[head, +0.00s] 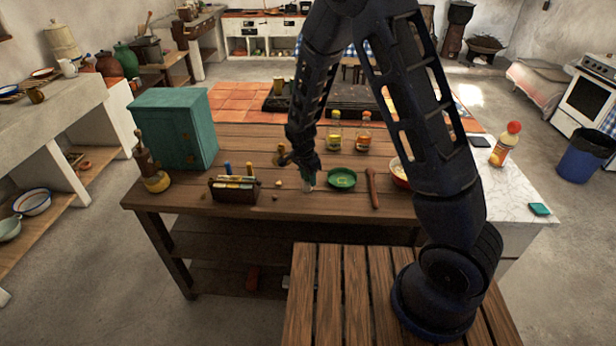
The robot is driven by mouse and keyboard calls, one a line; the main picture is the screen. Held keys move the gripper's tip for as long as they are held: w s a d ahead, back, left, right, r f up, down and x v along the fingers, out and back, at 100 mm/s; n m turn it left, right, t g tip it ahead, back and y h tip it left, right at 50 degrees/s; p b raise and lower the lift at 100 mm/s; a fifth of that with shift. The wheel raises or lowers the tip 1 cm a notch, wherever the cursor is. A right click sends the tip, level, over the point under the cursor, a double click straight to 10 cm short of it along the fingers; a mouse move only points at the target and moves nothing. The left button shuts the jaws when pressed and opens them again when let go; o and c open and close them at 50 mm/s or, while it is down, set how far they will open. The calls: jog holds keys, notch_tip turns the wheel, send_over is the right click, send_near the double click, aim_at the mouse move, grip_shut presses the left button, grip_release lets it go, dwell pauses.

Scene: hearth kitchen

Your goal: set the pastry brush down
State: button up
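My gripper (304,169) is low over the middle of the wooden table (290,208), left of a green bowl (342,179). A small upright thing with a pale lower end, which looks like the pastry brush (309,184), sticks down from between its fingers. The fingers seem shut on it, but they are small and dark here. The brush's lower end is at or just above the tabletop; I cannot tell whether it touches. The upper part of the brush is hidden by the gripper.
A wooden pin-like tool (373,188) and a red bowl (400,182) lie right of the green bowl. A dark wooden box (234,194) and teal cabinet (173,130) stand left. The table's front edge is close.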

jog(key=shift+o, duration=0.5)
notch_tip(320, 180, up, 11)
jog(key=s+a, duration=0.1)
jog(key=d+r+n+y, duration=0.1)
jog(key=d+r+n, duration=0.1)
jog(key=d+r, duration=0.8)
jog(key=s+d+r+n+t+y, duration=0.15)
jog(key=s+d+r, duration=0.25)
jog(key=d+r, duration=0.6)
jog(key=s+d+r+n+t, duration=0.1)
jog(key=s+d+r+n, duration=0.1)
jog(key=s+d, duration=0.5)
jog(key=s+d+r+n+t+h, duration=0.1)
jog(key=s+d+r+n, duration=0.1)
jog(key=s+d, duration=0.5)
jog(key=shift+s+d+r+n, duration=0.4)
jog(key=shift+s+n, duration=0.25)
jog(key=shift+n, duration=0.1)
